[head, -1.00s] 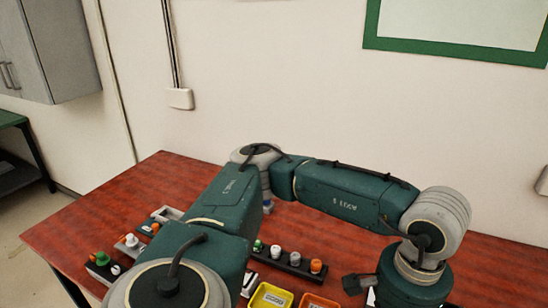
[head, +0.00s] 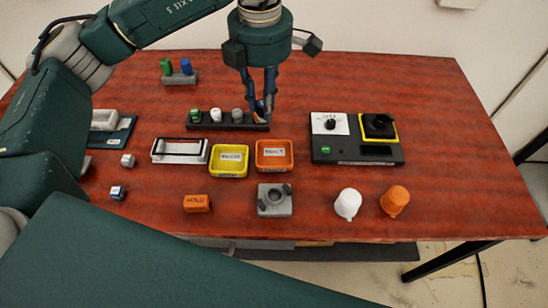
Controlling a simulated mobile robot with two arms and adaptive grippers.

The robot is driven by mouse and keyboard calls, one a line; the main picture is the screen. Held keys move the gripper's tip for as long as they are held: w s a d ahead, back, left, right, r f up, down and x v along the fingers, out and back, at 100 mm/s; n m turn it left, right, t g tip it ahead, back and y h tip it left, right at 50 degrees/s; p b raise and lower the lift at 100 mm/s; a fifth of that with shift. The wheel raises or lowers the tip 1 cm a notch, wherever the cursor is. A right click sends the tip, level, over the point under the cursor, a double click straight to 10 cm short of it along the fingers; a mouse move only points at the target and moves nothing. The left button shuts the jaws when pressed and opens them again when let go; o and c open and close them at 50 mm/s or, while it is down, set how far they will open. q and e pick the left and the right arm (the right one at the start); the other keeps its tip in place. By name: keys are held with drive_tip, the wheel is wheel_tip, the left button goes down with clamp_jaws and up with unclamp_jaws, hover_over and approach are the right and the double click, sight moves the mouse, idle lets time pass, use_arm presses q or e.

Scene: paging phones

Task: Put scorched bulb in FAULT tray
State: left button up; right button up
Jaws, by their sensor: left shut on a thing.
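My left gripper (head: 264,106) points down at the right end of a black bulb rack (head: 228,127). The orange tray (head: 275,166), whose label is too small to read surely, is just in front of the rack and looks empty. My right gripper is out of view.
A yellow tray (head: 229,174) adjoins the orange tray. A black console (head: 357,151) stands to the right. A grey socket block (head: 275,211), a white cap (head: 347,203), an orange cap (head: 395,200) and an orange HOLD block (head: 196,203) lie in front.

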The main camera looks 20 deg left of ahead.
use_arm(q)
drive_tip(key=w+r+n, duration=0.1)
drive_tip(key=w+n, duration=0.1)
drive_tip(key=n, duration=0.4)
drive_tip(key=n+p, duration=0.2)
drive_tip(key=n, duration=0.3)
hover_over(274, 158)
wheel_tip(274, 158, down, 15)
drive_tip(key=shift+f, duration=0.1)
wheel_tip(274, 158, down, 3)
drive_tip(key=shift+f, duration=0.45)
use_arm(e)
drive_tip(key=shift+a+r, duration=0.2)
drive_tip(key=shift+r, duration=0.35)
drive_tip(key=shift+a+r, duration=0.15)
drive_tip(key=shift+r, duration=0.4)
